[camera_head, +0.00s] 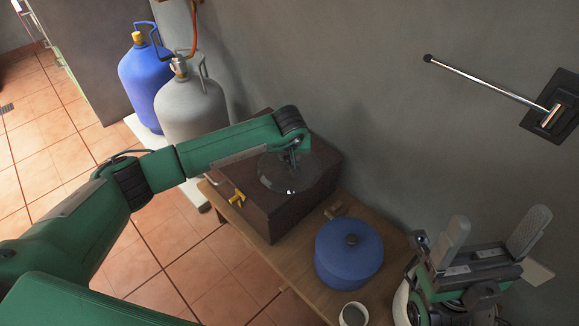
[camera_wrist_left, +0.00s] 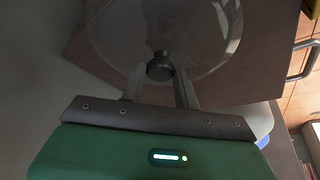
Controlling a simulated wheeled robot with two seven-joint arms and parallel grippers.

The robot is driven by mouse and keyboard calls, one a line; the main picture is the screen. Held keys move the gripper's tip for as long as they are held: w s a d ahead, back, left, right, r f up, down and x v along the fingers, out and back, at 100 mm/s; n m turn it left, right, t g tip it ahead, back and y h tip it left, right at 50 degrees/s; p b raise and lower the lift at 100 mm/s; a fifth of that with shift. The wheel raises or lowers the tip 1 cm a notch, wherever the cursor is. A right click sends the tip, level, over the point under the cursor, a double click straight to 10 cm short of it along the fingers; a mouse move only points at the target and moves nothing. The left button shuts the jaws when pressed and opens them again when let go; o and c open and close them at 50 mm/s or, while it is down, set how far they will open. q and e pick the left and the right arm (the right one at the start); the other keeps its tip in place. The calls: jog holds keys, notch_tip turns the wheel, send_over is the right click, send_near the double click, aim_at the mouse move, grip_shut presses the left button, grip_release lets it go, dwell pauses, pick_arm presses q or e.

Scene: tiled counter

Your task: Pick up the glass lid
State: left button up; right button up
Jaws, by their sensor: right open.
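The round glass lid (camera_head: 270,178) is clear with a dark knob. It lies on top of a dark brown wooden box (camera_head: 308,204). My left gripper (camera_head: 292,162) reaches over the lid from above. In the left wrist view the lid (camera_wrist_left: 205,50) fills the upper middle, and its knob (camera_wrist_left: 160,67) is between the tips of my left gripper (camera_wrist_left: 158,82). The fingers look apart, with small gaps beside the knob. My right gripper (camera_head: 497,240) is open and empty, at the lower right, away from the lid.
A blue lidded pot (camera_head: 348,262) and a pale cup (camera_head: 354,314) stand on the wooden table (camera_head: 283,262), right of the box. Yellow-handled hardware (camera_head: 237,199) is at the box's left front. Blue (camera_head: 144,76) and grey (camera_head: 190,106) gas cylinders stand behind my left arm. A grey wall borders the back.

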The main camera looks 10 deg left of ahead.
pick_arm(q)
grip_shut()
jog(key=shift+r, duration=0.15)
